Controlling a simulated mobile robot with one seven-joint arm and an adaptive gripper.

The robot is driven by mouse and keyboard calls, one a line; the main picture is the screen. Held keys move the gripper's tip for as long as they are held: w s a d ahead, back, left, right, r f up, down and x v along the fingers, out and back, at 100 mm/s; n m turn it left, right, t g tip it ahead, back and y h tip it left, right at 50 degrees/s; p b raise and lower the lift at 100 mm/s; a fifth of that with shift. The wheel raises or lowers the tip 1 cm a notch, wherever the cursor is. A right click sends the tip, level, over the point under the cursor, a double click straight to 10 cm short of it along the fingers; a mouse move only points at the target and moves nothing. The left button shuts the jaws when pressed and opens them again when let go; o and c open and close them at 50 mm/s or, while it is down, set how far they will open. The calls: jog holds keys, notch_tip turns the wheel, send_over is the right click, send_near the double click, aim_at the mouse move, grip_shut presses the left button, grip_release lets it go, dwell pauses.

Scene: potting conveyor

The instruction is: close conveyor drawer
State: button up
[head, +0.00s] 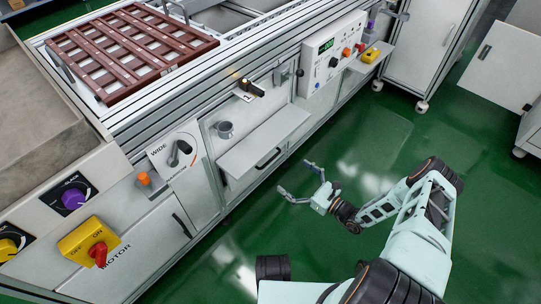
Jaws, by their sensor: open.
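The conveyor drawer appears to be the light grey flat-topped part (262,140) jutting out from the conveyor's front in the head view. A dark handle (268,158) shows just below its front edge. I cannot tell how far it is pulled out. My gripper (295,177) is open and empty, with its two fingers spread toward the conveyor front. In the picture it is to the lower right of the drawer and handle, with green floor behind it. It looks apart from both.
The conveyor cabinet carries a red-brown slatted rack (130,48), a WIDE/NARROW knob (180,152), a yellow switch box (89,243) and a control box (331,55). Wheeled white cabinets (430,45) stand at upper right. The green floor (400,135) is clear.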

aim_at(271, 159)
jog(key=b+x, duration=0.2)
jog(key=x, duration=0.8)
jog(key=shift+w+a+f+b, duration=0.1)
jog(key=shift+w+a+b, duration=0.2)
jog(key=shift+b, duration=0.05)
